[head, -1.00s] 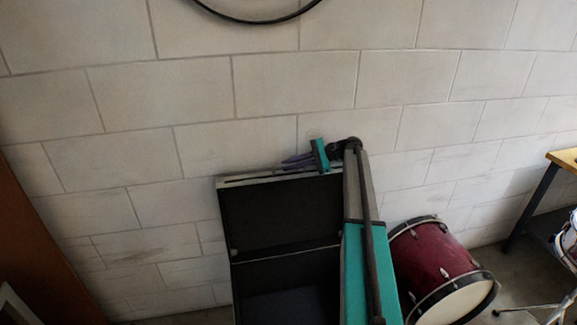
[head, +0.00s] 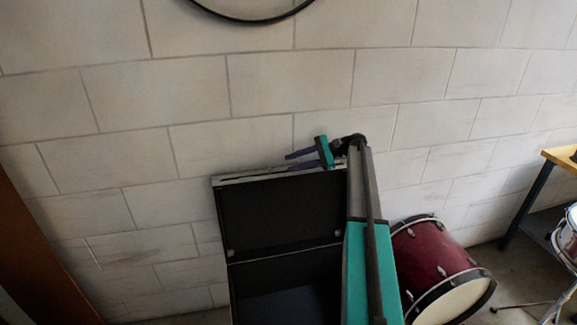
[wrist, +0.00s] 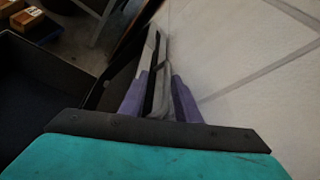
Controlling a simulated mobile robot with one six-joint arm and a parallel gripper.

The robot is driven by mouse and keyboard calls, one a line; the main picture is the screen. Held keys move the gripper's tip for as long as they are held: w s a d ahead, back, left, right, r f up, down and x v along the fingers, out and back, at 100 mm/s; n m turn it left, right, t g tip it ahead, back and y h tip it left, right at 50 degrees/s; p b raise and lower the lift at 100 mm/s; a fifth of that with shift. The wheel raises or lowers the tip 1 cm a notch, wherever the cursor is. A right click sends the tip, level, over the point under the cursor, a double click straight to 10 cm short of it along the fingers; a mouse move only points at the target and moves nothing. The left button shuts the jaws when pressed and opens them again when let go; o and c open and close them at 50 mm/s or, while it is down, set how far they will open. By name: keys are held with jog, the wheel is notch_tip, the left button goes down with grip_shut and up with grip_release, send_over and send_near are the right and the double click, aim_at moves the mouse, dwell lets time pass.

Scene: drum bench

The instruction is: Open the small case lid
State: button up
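The case (head: 228,290) stands open below the wall, with its dark lid (head: 285,215) raised upright and its black inside showing. My gripper (head: 288,161) is at the top edge of the lid, with its purple fingers pointing left. In the wrist view the two fingers (wrist: 160,78) are spread apart, with the lid's metal rim (wrist: 163,50) running between them. I see gaps beside the rim, so the fingers do not look clamped on it. My arm hides the right side of the case and lid.
A pale block wall (head: 290,85) rises close behind the lid. A dark red drum (head: 435,255) lies right of my arm. A wood-topped bench (head: 562,158) stands at the far right. A brown panel (head: 35,235) borders the left.

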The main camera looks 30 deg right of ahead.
jog(key=v, duration=0.9)
jog(key=shift+p+v, duration=0.4)
jog(key=shift+v, duration=0.5)
jog(key=shift+f, duration=0.15)
